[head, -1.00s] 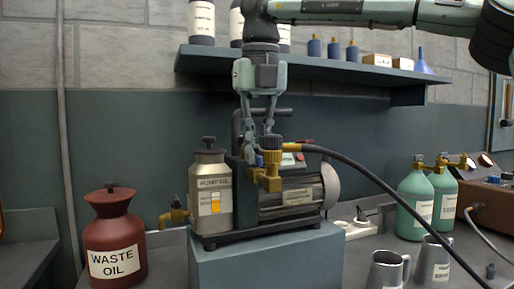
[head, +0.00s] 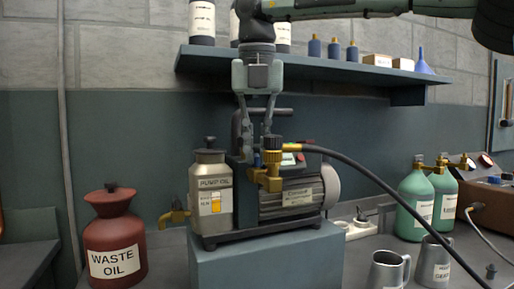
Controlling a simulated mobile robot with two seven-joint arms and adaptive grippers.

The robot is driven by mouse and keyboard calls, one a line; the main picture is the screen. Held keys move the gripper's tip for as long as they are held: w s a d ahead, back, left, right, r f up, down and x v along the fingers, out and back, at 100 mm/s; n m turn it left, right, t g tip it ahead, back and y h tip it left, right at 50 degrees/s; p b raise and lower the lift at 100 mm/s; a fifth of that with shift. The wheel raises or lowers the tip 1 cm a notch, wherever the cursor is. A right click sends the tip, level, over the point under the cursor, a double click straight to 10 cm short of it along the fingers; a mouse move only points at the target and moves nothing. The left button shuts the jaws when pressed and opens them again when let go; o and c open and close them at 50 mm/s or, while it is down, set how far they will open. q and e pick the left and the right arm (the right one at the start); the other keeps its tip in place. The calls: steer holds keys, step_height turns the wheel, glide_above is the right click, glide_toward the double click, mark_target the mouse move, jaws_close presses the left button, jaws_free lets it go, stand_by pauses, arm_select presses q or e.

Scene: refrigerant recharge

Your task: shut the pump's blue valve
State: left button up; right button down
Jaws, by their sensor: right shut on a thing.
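The vacuum pump (head: 290,197) stands on a teal block, with a brass fitting and black hose on its top. My right gripper (head: 256,146) points straight down over the pump, its fingers close together just left of the black-capped brass fitting (head: 272,157). A small blue part (head: 257,160), likely the blue valve, shows at the fingertips and is mostly hidden by them. The gripper is shut on it as far as I can see. My left gripper is not in view.
A pump oil canister (head: 212,195) stands against the pump's left side. The black hose (head: 385,190) arcs to the right. A red waste oil can (head: 115,235) stands at left; green bottles (head: 415,200) and metal jugs (head: 388,270) stand at right. A shelf (head: 300,64) hangs behind my arm.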

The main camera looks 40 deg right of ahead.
steer(key=shift+m+g, duration=0.3)
steer(key=shift+m, duration=2.8)
steer(key=shift+a+m+h, duration=0.1)
steer(key=shift+m+h, duration=0.2)
steer(key=shift+m, duration=1.1)
steer(key=shift+w, duration=0.1)
steer(key=shift+m+g, duration=0.4)
steer(key=shift+m, duration=1.5)
steer(key=c, duration=2)
jaws_free()
steer(key=shift+m, duration=0.3)
steer(key=o, duration=0.5)
steer(key=shift+c, duration=0.2)
